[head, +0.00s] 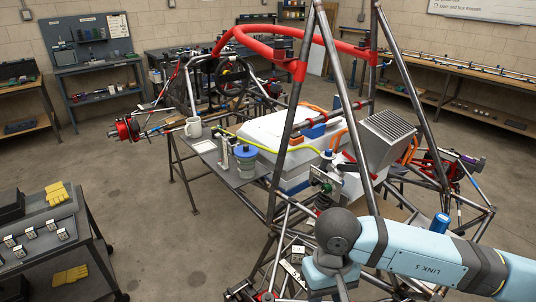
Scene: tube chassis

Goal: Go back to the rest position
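My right arm (430,258) comes in from the lower right, light blue with dark grey joints and the mark "LINK 5". It reaches in front of the near side of the tube chassis (290,130). Its wrist end (330,272) is near the bottom edge, over the lower tubes. The fingers of my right gripper cannot be made out there. My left arm and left gripper do not show.
A side plate holds a white mug (193,127) and a blue-lidded jar (246,161). A blue can (439,223) stands close behind my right arm. A grey cart (75,232) with yellow gloves (57,194) is at left. Floor between cart and chassis is clear.

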